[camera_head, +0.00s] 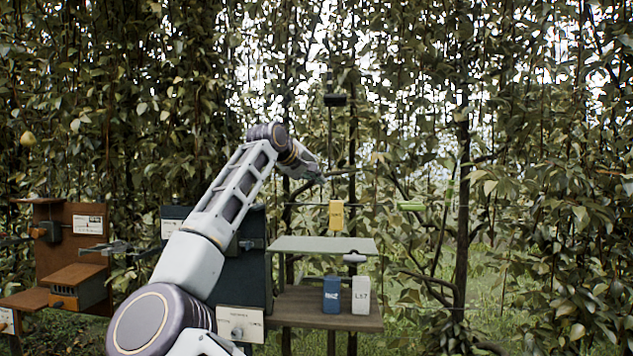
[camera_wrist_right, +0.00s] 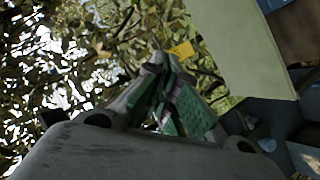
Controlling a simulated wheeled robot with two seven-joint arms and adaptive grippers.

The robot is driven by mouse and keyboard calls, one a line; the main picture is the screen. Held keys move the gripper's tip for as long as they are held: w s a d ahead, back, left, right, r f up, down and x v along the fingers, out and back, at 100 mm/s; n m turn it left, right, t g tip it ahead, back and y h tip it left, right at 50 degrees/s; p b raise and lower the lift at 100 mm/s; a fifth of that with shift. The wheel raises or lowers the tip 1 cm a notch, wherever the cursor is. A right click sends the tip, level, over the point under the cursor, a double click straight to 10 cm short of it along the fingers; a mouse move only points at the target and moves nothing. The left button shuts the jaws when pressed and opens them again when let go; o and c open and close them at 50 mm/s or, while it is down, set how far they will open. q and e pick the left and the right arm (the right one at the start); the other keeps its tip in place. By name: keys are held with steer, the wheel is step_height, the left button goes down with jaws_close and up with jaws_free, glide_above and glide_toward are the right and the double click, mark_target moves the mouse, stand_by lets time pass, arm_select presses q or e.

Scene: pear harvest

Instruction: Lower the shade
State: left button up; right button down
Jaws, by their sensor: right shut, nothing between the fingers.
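A flat pale grey-green panel (camera_head: 318,245), which looks like the shade, lies nearly level above a wooden shelf (camera_head: 350,321). In the right wrist view a pale panel (camera_wrist_right: 228,45) fills part of the upper right. My right gripper (camera_head: 316,177) is above the panel, near its middle, and apart from it. Its fingers also show in the right wrist view (camera_wrist_right: 162,62), with their tips together and nothing between them. A small light knob or grip (camera_head: 354,258) shows under the panel's front edge. My left gripper is not seen.
A blue container (camera_head: 331,295) and a white one (camera_head: 361,296) stand on the shelf. A yellow tag (camera_head: 336,215) hangs behind the panel; a green bar (camera_head: 411,206) is to its right. Dark and brown boards (camera_head: 85,238) with fittings stand left. Branches crowd behind.

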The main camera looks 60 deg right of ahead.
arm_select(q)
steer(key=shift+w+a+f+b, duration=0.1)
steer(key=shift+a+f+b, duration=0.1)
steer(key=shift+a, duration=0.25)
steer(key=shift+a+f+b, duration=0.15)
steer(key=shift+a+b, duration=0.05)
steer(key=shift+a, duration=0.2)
arm_select(e)
steer(key=s+r+v, duration=0.1)
steer(key=v, duration=0.7)
steer(key=shift+s, duration=0.3)
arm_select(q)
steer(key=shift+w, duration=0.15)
arm_select(e)
steer(key=shift+r, duration=0.1)
